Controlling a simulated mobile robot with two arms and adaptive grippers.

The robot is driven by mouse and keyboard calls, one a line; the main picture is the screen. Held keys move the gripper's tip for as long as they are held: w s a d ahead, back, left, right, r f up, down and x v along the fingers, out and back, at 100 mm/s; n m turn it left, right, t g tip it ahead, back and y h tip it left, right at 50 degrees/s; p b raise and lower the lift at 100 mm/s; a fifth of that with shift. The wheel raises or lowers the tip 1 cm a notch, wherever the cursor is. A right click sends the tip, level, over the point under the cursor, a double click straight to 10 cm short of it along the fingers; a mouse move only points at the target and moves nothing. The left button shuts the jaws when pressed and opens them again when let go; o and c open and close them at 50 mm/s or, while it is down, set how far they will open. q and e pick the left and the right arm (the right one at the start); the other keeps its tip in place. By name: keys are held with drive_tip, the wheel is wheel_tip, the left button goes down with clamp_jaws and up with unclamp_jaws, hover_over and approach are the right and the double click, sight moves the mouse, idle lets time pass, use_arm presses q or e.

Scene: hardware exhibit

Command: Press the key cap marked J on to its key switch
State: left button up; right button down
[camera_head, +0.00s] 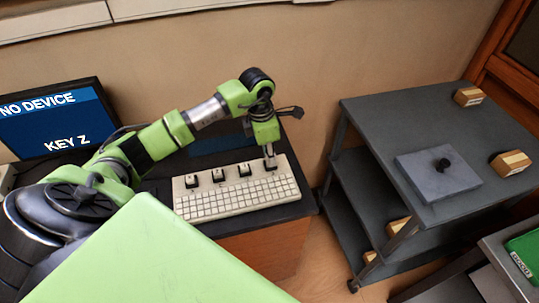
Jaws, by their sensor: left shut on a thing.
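A beige keyboard (237,200) lies on the dark desk, with rows of small keys. Dark blocks (218,176) stand along its back edge; their markings are too small to read. My left gripper (270,157) points down over the back right end of the keyboard. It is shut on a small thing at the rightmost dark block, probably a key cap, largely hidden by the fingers. I cannot make out a J, nor whether the held thing touches the keyboard. My right gripper is not in view.
A monitor (52,118) at the left reads "NO DEVICE" and "KEY Z". A grey shelf trolley (385,120) at the right bears a grey plate (420,185) with a black knob and wooden blocks (510,163). A green item (526,250) lies at the right edge. Floor shows between desk and trolley.

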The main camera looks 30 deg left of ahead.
use_arm(q)
drive_tip(key=shift+f+b, duration=0.35)
drive_tip(key=shift+f, duration=0.05)
idle(0.6)
drive_tip(key=o, duration=0.7)
drive_tip(key=shift+o, duration=0.2)
drive_tip(key=o, duration=0.5)
drive_tip(key=shift+r, duration=0.15)
drive_tip(key=shift+r+p, duration=2.15)
drive_tip(key=shift+r, duration=1.25)
